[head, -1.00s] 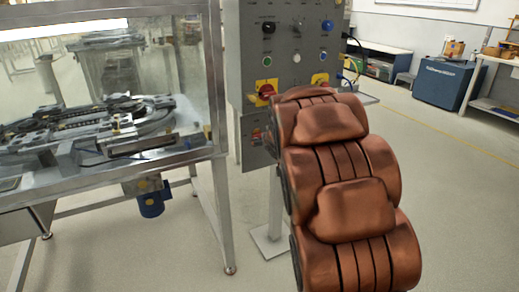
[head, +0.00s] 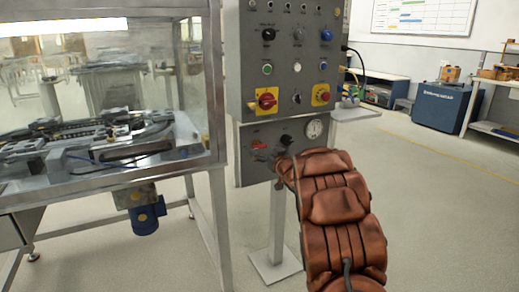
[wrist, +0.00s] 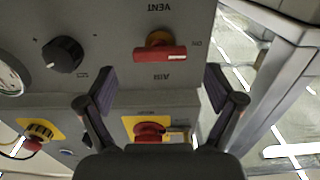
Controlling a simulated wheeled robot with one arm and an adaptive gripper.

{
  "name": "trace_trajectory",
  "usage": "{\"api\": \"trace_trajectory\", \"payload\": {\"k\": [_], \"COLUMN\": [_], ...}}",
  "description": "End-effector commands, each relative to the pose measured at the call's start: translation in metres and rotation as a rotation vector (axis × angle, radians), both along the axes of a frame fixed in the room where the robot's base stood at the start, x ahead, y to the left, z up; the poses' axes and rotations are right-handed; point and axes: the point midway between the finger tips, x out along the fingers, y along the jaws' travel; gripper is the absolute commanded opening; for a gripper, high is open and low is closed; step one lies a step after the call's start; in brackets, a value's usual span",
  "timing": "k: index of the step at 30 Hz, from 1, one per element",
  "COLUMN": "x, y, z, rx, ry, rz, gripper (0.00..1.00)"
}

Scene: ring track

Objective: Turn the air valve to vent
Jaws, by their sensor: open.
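The air valve is a red bar handle on an orange-brown base (wrist: 160,53), on the grey lower panel. The wrist view is upside down, with VENT lettered above the handle and AIR below it in the picture. The handle lies roughly level across the picture. In the head view the valve (head: 259,146) is a small red shape left of my arm. My gripper (wrist: 158,86) is open and empty, with its fingers spread to either side below the handle in the wrist view. It appears apart from the handle. My arm hides the gripper in the head view.
Beside the valve are a black knob (wrist: 64,54) and a pressure gauge (head: 314,129). The upper control panel (head: 285,78) carries a red rotary switch (head: 266,100) and an emergency stop (head: 321,94). A glazed machine frame (head: 215,90) stands left.

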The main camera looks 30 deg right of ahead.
Motion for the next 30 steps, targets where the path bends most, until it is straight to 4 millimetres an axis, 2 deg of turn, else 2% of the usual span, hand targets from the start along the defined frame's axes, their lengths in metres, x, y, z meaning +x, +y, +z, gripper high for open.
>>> {"api": "trace_trajectory", "payload": {"k": [6, 13, 27, 30], "x": [0.025, 0.043, 0.050, 0.050], "y": [-0.002, -0.003, -0.004, -0.004], "z": [-0.001, -0.001, 0.000, 0.000], "rx": [-0.001, -0.001, -0.001, -0.001], "ry": [0.000, -0.001, 0.001, 0.000], "rz": [0.001, 0.001, -0.001, -0.001], "gripper": [0.92, 0.92, 0.92, 0.83]}}
